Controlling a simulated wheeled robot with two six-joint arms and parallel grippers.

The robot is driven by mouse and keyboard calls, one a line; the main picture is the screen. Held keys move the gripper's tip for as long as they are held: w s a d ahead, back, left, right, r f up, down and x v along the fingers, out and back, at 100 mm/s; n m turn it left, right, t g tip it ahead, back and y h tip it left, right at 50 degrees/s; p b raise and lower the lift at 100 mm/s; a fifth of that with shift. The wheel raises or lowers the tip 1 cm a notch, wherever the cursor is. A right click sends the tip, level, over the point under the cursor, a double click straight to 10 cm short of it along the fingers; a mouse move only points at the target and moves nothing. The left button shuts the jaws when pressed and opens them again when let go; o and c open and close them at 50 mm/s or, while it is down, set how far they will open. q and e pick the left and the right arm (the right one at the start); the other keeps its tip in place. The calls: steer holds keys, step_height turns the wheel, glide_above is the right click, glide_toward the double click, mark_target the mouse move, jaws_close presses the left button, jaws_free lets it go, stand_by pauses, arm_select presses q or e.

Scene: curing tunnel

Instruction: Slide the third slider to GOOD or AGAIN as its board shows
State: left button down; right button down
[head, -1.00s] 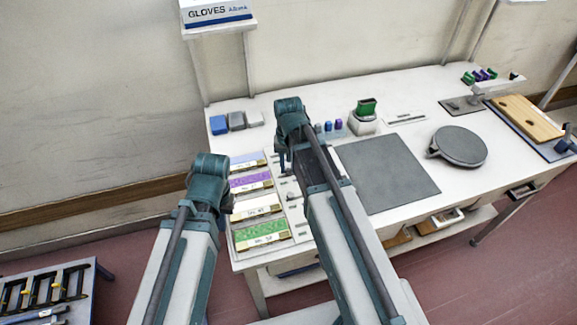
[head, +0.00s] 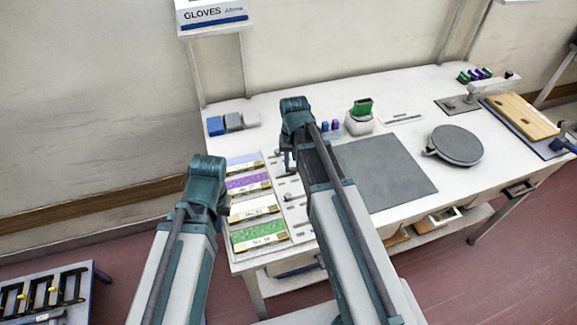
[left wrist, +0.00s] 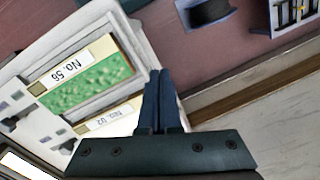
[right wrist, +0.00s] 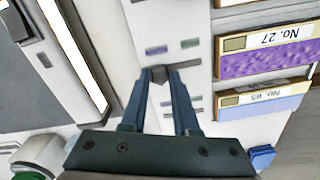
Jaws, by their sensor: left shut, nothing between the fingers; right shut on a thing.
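A pale slider panel (right wrist: 138,14) runs beside a column of boards. In the right wrist view, the purple board No. 27 (right wrist: 265,58) and the light-blue board No. 65 (right wrist: 262,101) lie to its right. My right gripper (right wrist: 162,73) is shut on a dark slider knob (right wrist: 171,67) on the panel; which slider it is I cannot tell for sure. Small purple (right wrist: 156,50) and green (right wrist: 190,43) marks lie beyond it. My left gripper (left wrist: 157,76) is shut and empty, near the green board No. 56 (left wrist: 88,84) and a white board (left wrist: 108,119).
A dark grey mat (head: 384,174) and a round grey turntable (head: 457,146) lie to the right on the bench. Blue and grey blocks (head: 233,121) stand at the back left. A green-topped container (head: 360,121) stands behind the mat. A rack (head: 48,294) stands at lower left.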

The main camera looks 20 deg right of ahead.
mark_target(294, 169)
steer(key=shift+d, duration=0.2)
steer(key=c, duration=0.7)
jaws_free()
steer(key=shift+d, duration=0.1)
steer(key=shift+o, duration=0.2)
steer(key=shift+r, duration=0.15)
step_height(294, 169, up, 14)
steer(key=p, duration=1.3)
steer(key=shift+f+p, duration=0.2)
steer(key=shift+p, duration=0.2)
steer(key=s+a+f+n+b, duration=0.2)
steer(key=s+a+n, duration=0.1)
steer(key=s+a, duration=0.3)
steer(key=s+a+f+n+h+b, duration=0.1)
steer(key=s+a+f+n+b, duration=0.1)
steer(key=s+a+n, duration=0.2)
steer(key=s+a, duration=0.3)
steer(key=s, duration=0.1)
steer(key=shift+s+a+f+b, duration=0.2)
steer(key=shift+s+f+b, duration=0.05)
steer(key=shift+s+b, duration=0.05)
